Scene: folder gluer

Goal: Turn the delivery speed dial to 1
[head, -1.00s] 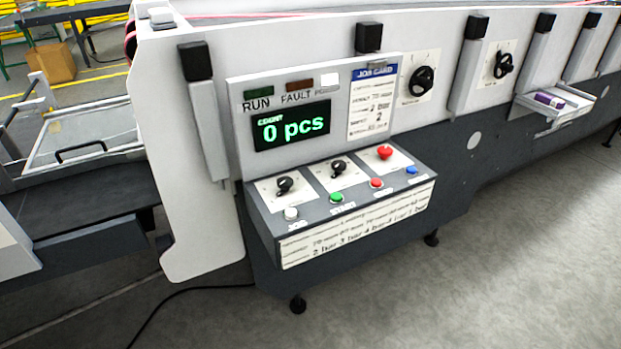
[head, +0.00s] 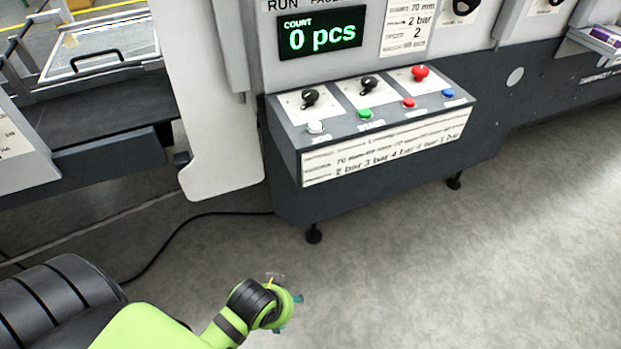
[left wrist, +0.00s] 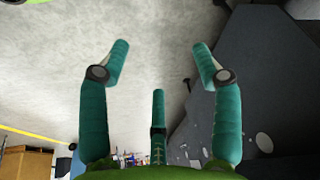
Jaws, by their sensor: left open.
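Two black dials sit on white plates on the sloped console: a left dial (head: 310,97) and a right dial (head: 369,84). Their labels are too small to read, so I cannot tell which is the delivery speed dial or its setting. Further black dials, including one on the machine wall (head: 461,6), are partly cut off at the top. My left gripper (head: 286,303) is low over the floor, in front of and below the console, well apart from the dials. In the left wrist view its teal fingers (left wrist: 160,62) are spread and empty. My right gripper is not in view.
The console (head: 285,140) also has a red knob (head: 420,73) and white, green, red and blue buttons. A display (head: 321,34) reads 0 pcs. A black cable (head: 190,228) lies on the floor at left. The floor (head: 430,270) in front is clear.

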